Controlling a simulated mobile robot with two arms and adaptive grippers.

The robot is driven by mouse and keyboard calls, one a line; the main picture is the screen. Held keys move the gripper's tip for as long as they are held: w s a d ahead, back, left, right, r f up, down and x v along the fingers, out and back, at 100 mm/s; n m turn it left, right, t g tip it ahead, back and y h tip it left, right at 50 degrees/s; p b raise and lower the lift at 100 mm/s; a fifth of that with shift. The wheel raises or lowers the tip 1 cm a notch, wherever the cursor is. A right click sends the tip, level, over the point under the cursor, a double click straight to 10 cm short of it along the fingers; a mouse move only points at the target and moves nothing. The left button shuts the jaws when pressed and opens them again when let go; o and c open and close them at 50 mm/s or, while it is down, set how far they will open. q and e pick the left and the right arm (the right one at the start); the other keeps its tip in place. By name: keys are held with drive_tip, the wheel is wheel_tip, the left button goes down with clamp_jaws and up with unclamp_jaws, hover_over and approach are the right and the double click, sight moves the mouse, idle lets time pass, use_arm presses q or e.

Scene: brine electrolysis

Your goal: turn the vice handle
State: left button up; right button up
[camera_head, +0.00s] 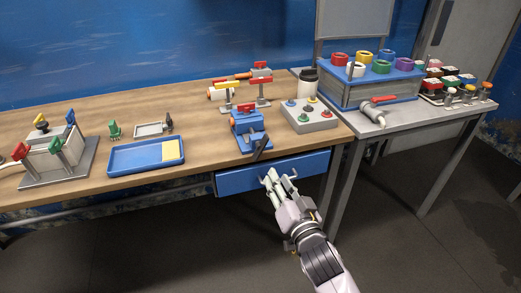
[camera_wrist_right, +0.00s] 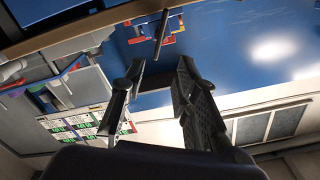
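The blue vice (camera_head: 250,128) stands near the front edge of the wooden bench. Its dark handle (camera_head: 260,147) slants down at the front, over the bench edge. My right gripper (camera_head: 280,176) is in front of the blue drawer, below and slightly right of the handle, apart from it. In the right wrist view the two fingers of my right gripper (camera_wrist_right: 162,68) are spread with nothing between them. A thin dark bar that looks like the handle (camera_wrist_right: 161,30) shows beyond the fingertips. My left gripper is not in view.
The blue drawer (camera_head: 245,179) is under the bench top. A grey box with coloured knobs (camera_head: 309,122) stands right of the vice, beside a white bottle (camera_head: 307,84). A blue tray (camera_head: 130,158) lies to the left. The floor in front is clear.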

sight(263, 150)
drive_tip(key=x, duration=1.4)
drive_tip(key=shift+w+a, duration=0.1)
drive_tip(key=shift+w, duration=0.2)
drive_tip(key=shift+f, duration=0.1)
drive_tip(key=shift+c, duration=0.5)
clamp_jaws()
